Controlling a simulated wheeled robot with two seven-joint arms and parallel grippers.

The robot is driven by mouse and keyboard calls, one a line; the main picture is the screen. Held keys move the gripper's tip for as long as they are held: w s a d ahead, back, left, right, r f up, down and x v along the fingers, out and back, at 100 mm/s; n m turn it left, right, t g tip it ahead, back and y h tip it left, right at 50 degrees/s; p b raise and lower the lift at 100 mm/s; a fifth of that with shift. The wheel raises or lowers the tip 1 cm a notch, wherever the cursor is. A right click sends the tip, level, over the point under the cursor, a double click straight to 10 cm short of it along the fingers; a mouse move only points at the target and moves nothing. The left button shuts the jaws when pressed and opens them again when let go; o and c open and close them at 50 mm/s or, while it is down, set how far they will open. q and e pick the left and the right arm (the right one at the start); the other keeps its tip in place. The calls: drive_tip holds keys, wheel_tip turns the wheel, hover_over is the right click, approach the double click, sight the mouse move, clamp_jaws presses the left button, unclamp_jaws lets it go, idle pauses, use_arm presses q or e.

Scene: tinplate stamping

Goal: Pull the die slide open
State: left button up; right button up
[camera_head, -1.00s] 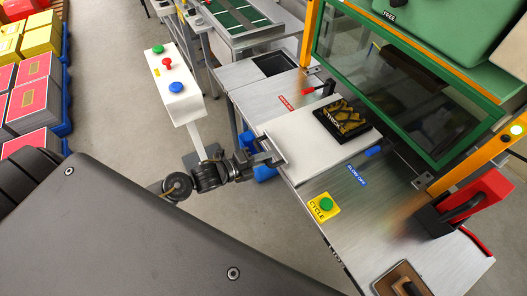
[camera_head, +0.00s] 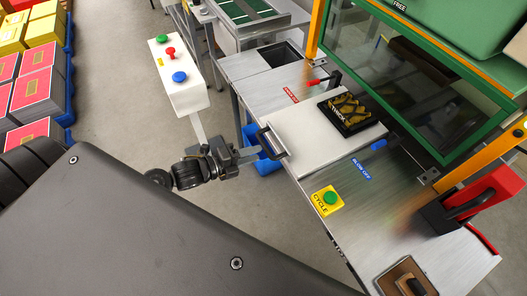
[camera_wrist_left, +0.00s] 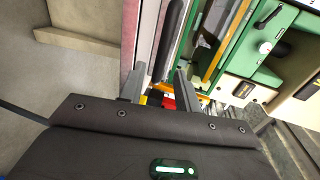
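The die slide is a pale flat plate (camera_head: 305,137) on the steel press table, with a dark die block (camera_head: 349,113) marked THICK on it, in front of the green-framed guard. Its dark bar handle (camera_head: 273,143) is at the plate's left edge. My left gripper (camera_head: 252,154) is just left of the handle in the head view. In the left wrist view its two fingers (camera_wrist_left: 158,87) are apart, and the dark handle bar (camera_wrist_left: 171,40) shows between and beyond their tips. I cannot tell whether they touch it. My right gripper is not in view.
A white button post (camera_head: 178,88) stands beyond my left arm. The green guard frame (camera_head: 415,85) is over the table's far side. A green CYCLE button (camera_head: 330,198) and a red clamp-like device (camera_head: 478,196) are on the right.

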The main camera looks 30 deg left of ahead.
use_arm(q)
drive_tip(key=shift+b+v, duration=0.5)
drive_tip(key=shift+v, duration=2.25)
